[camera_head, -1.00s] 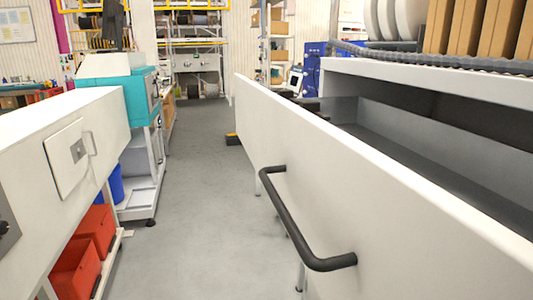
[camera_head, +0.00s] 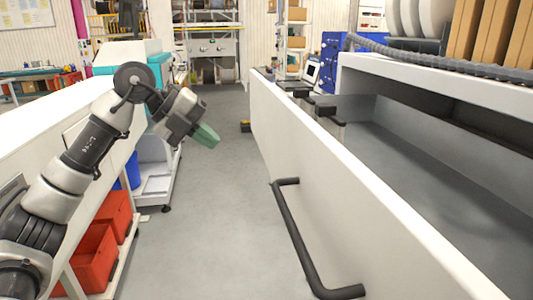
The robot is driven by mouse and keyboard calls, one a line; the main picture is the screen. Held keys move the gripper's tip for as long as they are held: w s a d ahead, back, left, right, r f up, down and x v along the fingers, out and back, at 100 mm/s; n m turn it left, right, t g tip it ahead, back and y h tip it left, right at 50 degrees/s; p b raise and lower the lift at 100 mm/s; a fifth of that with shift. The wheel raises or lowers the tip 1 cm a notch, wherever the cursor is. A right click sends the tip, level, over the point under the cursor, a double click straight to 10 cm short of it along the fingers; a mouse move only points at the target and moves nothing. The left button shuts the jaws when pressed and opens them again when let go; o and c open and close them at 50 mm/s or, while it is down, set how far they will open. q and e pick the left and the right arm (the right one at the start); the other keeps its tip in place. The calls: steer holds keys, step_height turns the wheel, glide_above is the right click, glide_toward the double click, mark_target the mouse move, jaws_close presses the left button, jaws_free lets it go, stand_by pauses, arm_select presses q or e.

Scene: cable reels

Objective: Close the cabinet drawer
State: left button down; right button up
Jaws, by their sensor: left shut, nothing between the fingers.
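The cabinet drawer stands open on the right, with its long white front panel (camera_head: 350,205) pulled out and its grey inside (camera_head: 420,165) showing empty. A black bar handle (camera_head: 296,235) is fixed to the panel's outer face. My left gripper (camera_head: 208,137), with greenish fingers, is shut and empty. It hangs over the aisle, left of the drawer front and apart from both panel and handle. My right gripper does not show.
A white bench (camera_head: 40,140) with red bins (camera_head: 95,255) below runs along the left. A teal and white machine (camera_head: 150,65) stands behind it. Cardboard boxes (camera_head: 500,30) and white reels (camera_head: 420,15) stand above the drawer.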

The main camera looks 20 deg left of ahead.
mark_target(275, 169)
arm_select(q)
steer(key=p+x, duration=0.1)
steer(key=x, duration=0.3)
steer(key=r+p+x, duration=0.1)
steer(key=x, duration=0.3)
steer(key=w+d+p+x, duration=0.1)
steer(key=x, duration=0.3)
steer(key=shift+d+r+p, duration=0.1)
steer(key=shift+r+p, duration=0.2)
steer(key=shift+w+d+f, duration=0.1)
steer(key=shift+w+d, duration=0.1)
steer(key=shift+d, duration=0.2)
steer(key=shift+w+d, duration=0.1)
